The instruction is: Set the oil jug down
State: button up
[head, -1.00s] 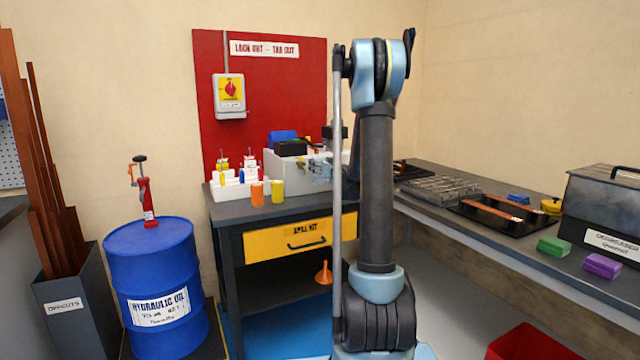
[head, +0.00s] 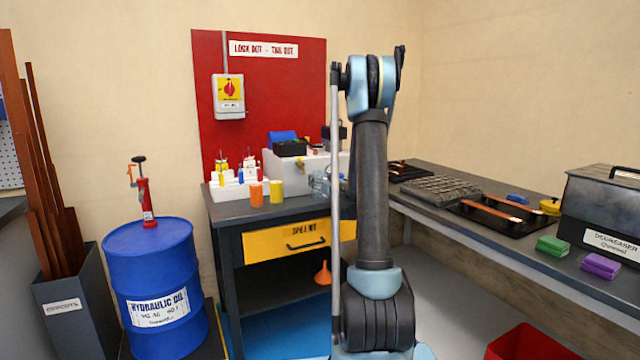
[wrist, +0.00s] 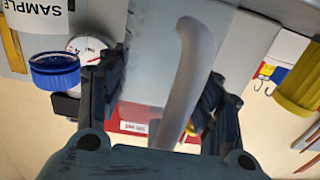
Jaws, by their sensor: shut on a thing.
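In the wrist view, my gripper (wrist: 158,98) is shut around the pale grey handle of the oil jug (wrist: 183,80). The handle runs between the two dark fingers, and the jug's grey body fills the top middle of the view. In the head view, my arm's end is beside the white box on the bench, mostly behind my own arm. The jug cannot be clearly made out there, and I cannot tell whether its base touches a surface.
The dark bench (head: 232,212) holds a white box (head: 305,172), an orange cup (head: 256,195) and a yellow cup (head: 276,191). A blue-capped sample bottle (wrist: 55,70) is close beside my gripper. A blue oil drum (head: 152,270) stands left; a long worktop (head: 450,222) runs right.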

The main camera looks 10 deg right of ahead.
jog(key=o, duration=1.2)
